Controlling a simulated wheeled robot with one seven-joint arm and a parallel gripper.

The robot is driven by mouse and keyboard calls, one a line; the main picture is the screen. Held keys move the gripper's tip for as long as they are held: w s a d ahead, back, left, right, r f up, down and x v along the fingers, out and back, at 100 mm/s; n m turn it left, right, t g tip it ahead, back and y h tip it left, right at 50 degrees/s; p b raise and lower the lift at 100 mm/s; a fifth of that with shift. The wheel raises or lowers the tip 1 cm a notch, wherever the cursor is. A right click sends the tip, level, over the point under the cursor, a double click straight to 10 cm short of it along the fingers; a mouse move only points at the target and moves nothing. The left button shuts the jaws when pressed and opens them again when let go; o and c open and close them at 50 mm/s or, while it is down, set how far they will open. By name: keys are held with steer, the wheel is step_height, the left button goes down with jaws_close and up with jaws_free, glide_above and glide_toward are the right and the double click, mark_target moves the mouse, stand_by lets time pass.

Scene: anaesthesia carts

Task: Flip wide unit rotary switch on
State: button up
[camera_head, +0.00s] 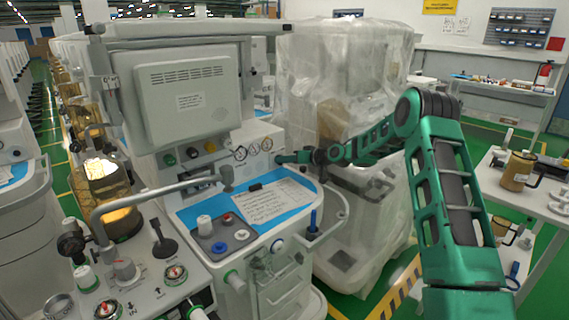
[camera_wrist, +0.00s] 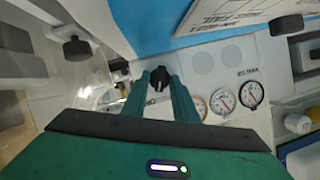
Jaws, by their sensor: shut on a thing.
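The wide unit (camera_head: 222,141) is a white anaesthesia cart with a monitor on top, left of my arm in the head view. My gripper (camera_head: 281,158) reaches its front panel from the right, at the panel's right end beside the round gauges. In the wrist view my gripper (camera_wrist: 160,84) has its two green fingers closed around a small black rotary switch (camera_wrist: 160,75). The switch's far part shows between the fingertips. In the head view the gripper hides the switch. Its turned position cannot be read.
Gauges (camera_wrist: 223,99) sit beside the fingers in the wrist view. A blue worktop (camera_head: 249,206) with a paper sheet lies below the panel. A plastic-wrapped machine (camera_head: 345,75) stands close behind my arm. A side table (camera_head: 530,190) with jugs is at right.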

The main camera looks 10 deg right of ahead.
steer(key=shift+w+d+m+y, duration=0.15)
steer(key=shift+m+y, duration=0.35)
steer(key=shift+m, duration=0.4)
steer(key=shift+d, duration=0.1)
steer(key=o, duration=0.7)
steer(key=shift+f, duration=0.1)
steer(key=shift+c, duration=0.2)
steer(key=v, duration=1)
steer(key=shift+d, duration=0.3)
